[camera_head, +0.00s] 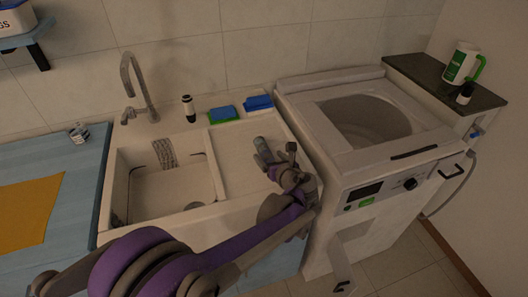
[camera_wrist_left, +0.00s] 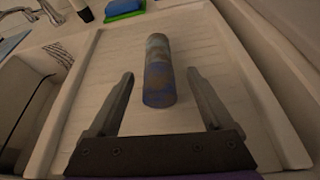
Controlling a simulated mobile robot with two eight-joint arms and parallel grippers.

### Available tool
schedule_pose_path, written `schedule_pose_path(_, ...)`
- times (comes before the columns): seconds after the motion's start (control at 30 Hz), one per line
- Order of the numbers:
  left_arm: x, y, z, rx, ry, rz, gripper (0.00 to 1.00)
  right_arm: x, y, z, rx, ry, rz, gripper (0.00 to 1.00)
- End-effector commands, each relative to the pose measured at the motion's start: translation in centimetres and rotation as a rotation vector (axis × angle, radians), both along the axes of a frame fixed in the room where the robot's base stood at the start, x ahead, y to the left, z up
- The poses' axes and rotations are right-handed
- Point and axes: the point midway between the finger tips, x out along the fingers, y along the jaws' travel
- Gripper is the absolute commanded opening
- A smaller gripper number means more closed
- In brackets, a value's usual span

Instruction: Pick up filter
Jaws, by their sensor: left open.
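The filter looks like a worn blue-grey and brown cylinder. It lies on the drainboard of the sink, in the left wrist view (camera_wrist_left: 158,68) and in the head view (camera_head: 261,143). My left gripper (camera_head: 277,155) is over the drainboard beside the washing machine. In the left wrist view the left gripper (camera_wrist_left: 160,74) is open, with one finger on each side of the cylinder's near part and visible gaps on both sides. Whether the fingers are level with the cylinder or above it, I cannot tell. My right gripper is not in view.
The sink basin (camera_head: 169,190) and faucet (camera_head: 138,88) are left of the drainboard. A dark bottle (camera_head: 189,108) and blue and green sponges (camera_head: 222,114) stand at the back. The open-topped washing machine (camera_head: 325,130) is close on the right.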

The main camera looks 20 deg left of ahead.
Motion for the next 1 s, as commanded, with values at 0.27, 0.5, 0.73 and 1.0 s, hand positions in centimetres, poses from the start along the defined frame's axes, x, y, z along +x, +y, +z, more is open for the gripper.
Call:
schedule_pose_path(0.27,3.0,2.4,-0.9,-0.001,-0.001,0.003,0.84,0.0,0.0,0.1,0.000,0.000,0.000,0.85)
schedule_pose_path(0.5,3.2,2.5,-1.0,-0.001,-0.001,0.000,0.83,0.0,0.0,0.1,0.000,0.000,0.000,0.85)
schedule_pose_path(0.73,3.2,2.5,-1.0,-0.001,-0.001,0.000,0.41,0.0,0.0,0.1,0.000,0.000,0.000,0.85)
schedule_pose_path(1.0,3.2,2.5,-1.0,-0.001,-0.001,0.000,0.00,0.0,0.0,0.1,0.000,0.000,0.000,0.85)
